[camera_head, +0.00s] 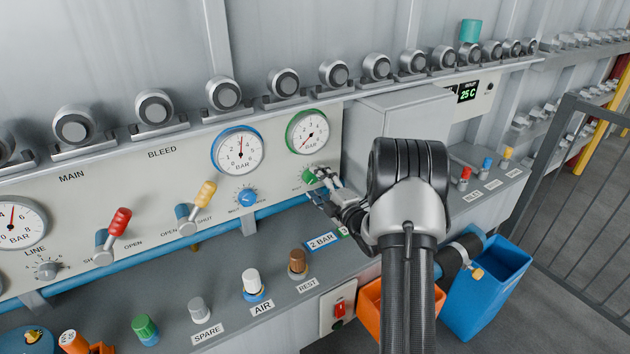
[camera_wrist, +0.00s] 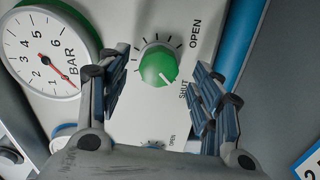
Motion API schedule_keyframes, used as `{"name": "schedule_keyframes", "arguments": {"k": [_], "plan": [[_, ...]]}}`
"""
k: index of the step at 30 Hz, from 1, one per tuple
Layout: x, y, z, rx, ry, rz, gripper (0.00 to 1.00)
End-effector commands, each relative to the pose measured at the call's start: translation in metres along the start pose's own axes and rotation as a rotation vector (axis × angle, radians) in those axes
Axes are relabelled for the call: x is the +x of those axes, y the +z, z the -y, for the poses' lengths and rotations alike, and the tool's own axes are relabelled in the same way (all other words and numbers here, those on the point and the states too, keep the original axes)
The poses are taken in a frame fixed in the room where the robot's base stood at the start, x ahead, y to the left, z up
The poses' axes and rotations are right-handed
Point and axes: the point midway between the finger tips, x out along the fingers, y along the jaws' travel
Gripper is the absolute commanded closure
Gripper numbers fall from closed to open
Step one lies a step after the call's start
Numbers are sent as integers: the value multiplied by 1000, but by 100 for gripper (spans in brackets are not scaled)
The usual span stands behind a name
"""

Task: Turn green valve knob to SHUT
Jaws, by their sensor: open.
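The green valve knob (camera_wrist: 157,65) is round, on the pale panel in the wrist view, with tick marks around it. Its white line points to the lower right, on the side of the SHUT label (camera_wrist: 184,90); I cannot tell whether it is at the last tick. The OPEN label (camera_wrist: 195,33) is at the upper right. My gripper (camera_wrist: 160,92) is open and empty, its two fingers on either side of the knob in this view, with no clear contact. In the head view my gripper (camera_head: 325,183) is close to the green knob (camera_head: 309,177), which it partly hides.
The green-rimmed gauge (camera_head: 307,132) is just above the knob. The blue knob (camera_head: 247,197) is to its left. A grey box (camera_head: 395,115) stands to the right. A bench with several coloured pegs lies below. Orange and blue bins (camera_head: 487,285) stand at lower right.

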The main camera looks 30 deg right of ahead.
Motion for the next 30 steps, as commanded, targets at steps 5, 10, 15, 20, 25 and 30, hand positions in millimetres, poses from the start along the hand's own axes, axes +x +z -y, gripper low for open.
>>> {"name": "schedule_keyframes", "arguments": {"k": [5, 10, 15, 20, 25, 30], "plan": [[-41, 2, -1, 2, 1, 5, 41], [-73, 2, -1, 1, 1, 4, 41], [-90, 1, 0, 0, 1, 3, 41], [-94, 0, -1, -1, 2, 0, 41], [-94, 0, -1, -1, 2, 0, 41], [-94, 0, -1, 0, 2, 1, 41]]}}
